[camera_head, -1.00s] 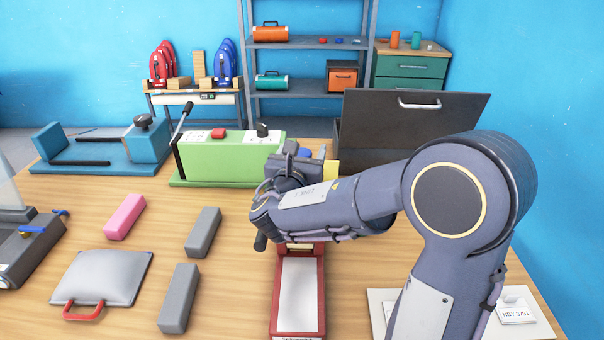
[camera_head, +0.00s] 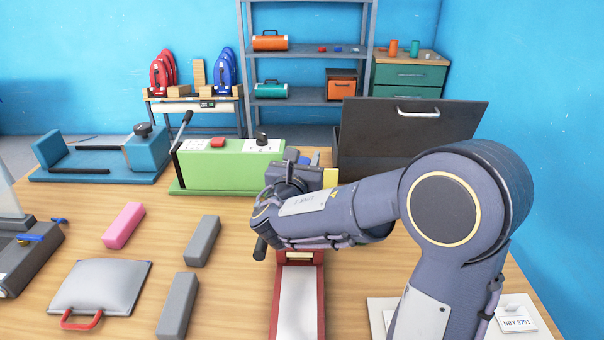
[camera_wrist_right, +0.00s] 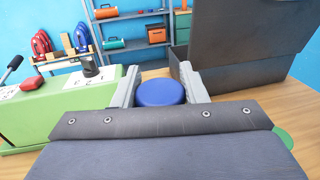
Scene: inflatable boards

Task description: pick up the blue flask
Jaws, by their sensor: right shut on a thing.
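The blue flask shows as a round blue top (camera_wrist_right: 160,93) between the two grey fingers in the right wrist view. My right gripper (camera_wrist_right: 160,88) is shut on it. In the head view my right gripper (camera_head: 306,164) is over the table, in front of the dark open case and right of the green box; the arm and wrist hide most of the flask there. I cannot tell whether the flask touches the table. My left gripper is not in view.
The green box (camera_head: 222,173) with a lever stands close left of the gripper. The dark case (camera_head: 385,135) with raised lid is just behind on the right. A red-framed tray (camera_head: 300,305) lies below the wrist. Grey blocks (camera_head: 203,240) and a pink block (camera_head: 124,225) lie left.

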